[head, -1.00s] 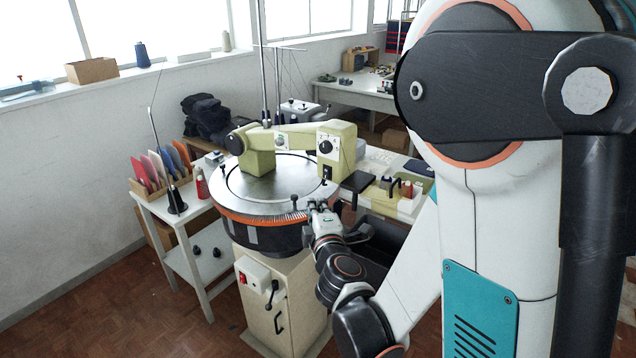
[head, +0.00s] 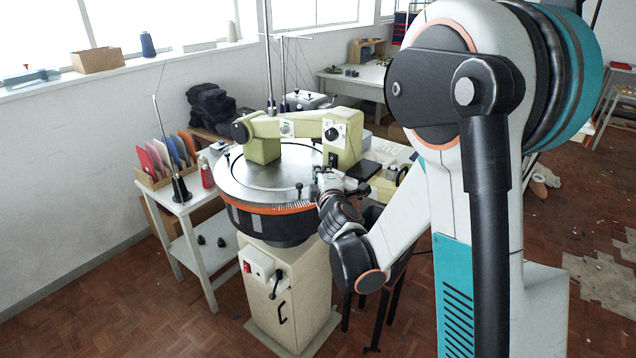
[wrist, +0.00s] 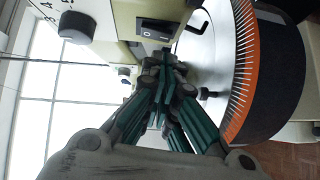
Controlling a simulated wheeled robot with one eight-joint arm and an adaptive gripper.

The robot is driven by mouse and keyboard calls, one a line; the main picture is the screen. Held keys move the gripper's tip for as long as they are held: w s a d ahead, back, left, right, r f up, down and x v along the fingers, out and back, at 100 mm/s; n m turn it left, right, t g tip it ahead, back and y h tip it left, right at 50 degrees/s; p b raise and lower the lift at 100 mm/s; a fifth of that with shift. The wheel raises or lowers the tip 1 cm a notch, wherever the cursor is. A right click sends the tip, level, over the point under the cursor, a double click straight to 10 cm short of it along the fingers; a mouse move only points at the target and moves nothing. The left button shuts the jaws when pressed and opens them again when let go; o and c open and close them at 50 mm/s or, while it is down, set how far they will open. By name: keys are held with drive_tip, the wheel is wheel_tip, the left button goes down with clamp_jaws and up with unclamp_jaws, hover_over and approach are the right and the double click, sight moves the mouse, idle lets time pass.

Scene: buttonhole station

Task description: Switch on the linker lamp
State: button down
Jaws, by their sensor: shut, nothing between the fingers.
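The linker is a pale green machine head (head: 347,138) over a round steel dial plate (head: 235,180) with an orange needle ring. A black rocker switch (wrist: 153,30) is on the head's face in the wrist view. My gripper (wrist: 160,60) is shut and empty, its fingertips close to that switch; I cannot tell whether they touch it. In the head view my gripper (head: 327,174) is at the right rim of the plate, below the head, and the switch is hard to make out there. I see no clear glow from a lamp.
A black dial knob (wrist: 76,27) is on the same face. A red switch (head: 247,267) and a lever (head: 274,288) are on the pedestal. A white side table (head: 190,205) with colored cards stands left. Open floor lies at front left.

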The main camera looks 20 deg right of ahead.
drive_tip(key=shift+w+d+f, duration=0.1)
drive_tip(key=shift+w+d, duration=0.3)
drive_tip(key=shift+d, duration=0.2)
drive_tip(key=shift+w+d+f+b, duration=0.15)
drive_tip(key=shift+d+b, duration=0.1)
drive_tip(key=shift+b, duration=0.15)
